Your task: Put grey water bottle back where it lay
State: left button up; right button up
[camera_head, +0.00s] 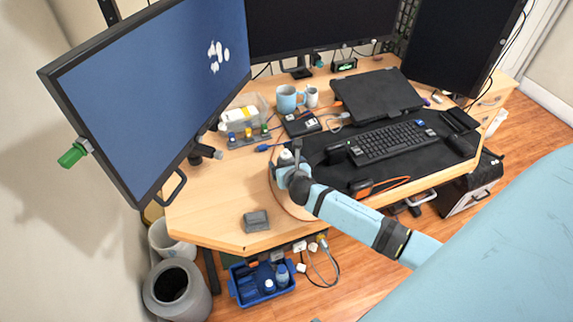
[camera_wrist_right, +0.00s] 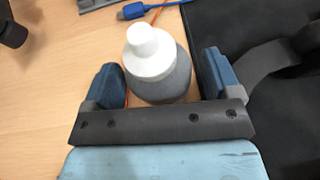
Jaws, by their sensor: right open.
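The grey water bottle (camera_wrist_right: 162,78) has a white cap and stands upright on the wooden desk (camera_head: 220,190). In the head view only its white top (camera_head: 286,157) shows clearly, behind my right gripper (camera_head: 288,168). In the right wrist view the open fingers of my right gripper (camera_wrist_right: 162,82) are on either side of the bottle. A gap shows between the bottle and the right finger; the left finger is close to it, and I cannot tell if it touches. My left gripper is not in view.
A black desk mat (camera_head: 318,150) with a keyboard (camera_head: 390,142) lies right of the bottle. A grey block (camera_head: 256,221) sits near the front edge. A blue crate (camera_head: 238,290) with bottles is on the floor below. Mugs (camera_head: 287,98) and monitors stand behind.

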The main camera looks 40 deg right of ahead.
jog(key=p+v, duration=0.1)
jog(key=v, duration=1.1)
jog(key=s+a+f+m, duration=0.1)
jog(key=m, duration=0.1)
jog(key=s+a+f+m+g+y, duration=0.1)
jog(key=s+m, duration=0.1)
jog(key=s+a+f+m+y, duration=0.1)
jog(key=a+m, duration=0.1)
jog(key=shift+s+a+f+m, duration=0.1)
jog(key=shift+s+f+m, duration=0.05)
jog(key=shift+f+m, duration=0.15)
jog(key=s+a+f+m+y, duration=0.1)
jog(key=s+a+m, duration=0.4)
jog(key=m, duration=0.6)
jog(key=s+a+f+m+g+y, duration=0.1)
jog(key=s+a+m+y, duration=0.3)
jog(key=m, duration=0.8)
jog(key=shift+s+a+f, duration=0.35)
jog(key=shift+s+a, duration=0.1)
jog(key=shift+s, duration=0.8)
